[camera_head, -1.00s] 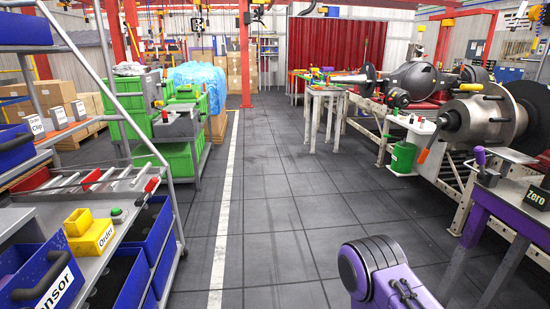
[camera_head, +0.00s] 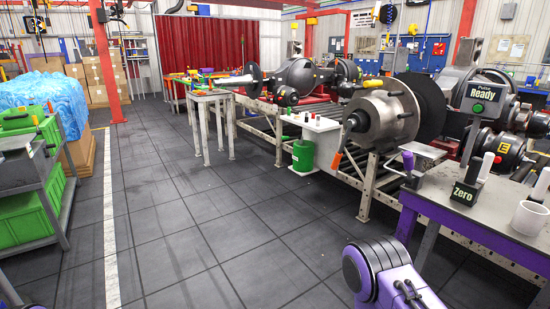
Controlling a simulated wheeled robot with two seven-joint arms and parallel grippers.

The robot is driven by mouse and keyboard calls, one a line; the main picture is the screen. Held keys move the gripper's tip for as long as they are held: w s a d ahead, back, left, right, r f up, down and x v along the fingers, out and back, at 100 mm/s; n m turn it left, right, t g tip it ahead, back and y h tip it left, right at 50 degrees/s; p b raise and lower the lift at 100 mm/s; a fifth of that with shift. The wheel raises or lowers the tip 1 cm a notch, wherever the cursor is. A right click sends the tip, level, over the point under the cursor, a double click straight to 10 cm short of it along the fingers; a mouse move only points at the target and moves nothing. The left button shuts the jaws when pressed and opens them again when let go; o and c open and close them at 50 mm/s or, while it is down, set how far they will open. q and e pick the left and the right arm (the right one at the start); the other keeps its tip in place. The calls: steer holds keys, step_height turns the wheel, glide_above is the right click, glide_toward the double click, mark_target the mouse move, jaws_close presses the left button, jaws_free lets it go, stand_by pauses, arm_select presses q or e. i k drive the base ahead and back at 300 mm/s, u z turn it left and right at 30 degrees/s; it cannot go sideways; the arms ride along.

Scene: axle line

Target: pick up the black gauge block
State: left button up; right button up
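A black block-shaped piece labelled "Zero" (camera_head: 466,198) stands on the purple-framed bench (camera_head: 438,207) at the right. I cannot tell whether it is the black gauge block. No other block shows clearly as the gauge block. A purple link of my own arm rises at the bottom, right of centre, in front of the bench. Neither gripper's fingers show in the head view.
The bench also holds a "Ready" sign (camera_head: 484,97), a white cup (camera_head: 530,217) and a purple-handled tool (camera_head: 408,161). A conveyor frame with an axle and hub (camera_head: 383,115) runs behind. A green-bin cart (camera_head: 30,215) stands left. The middle floor is clear.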

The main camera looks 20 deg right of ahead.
mark_target(466, 191)
steer(key=z, duration=1)
steer(key=i, duration=0.85)
steer(key=z, duration=0.95)
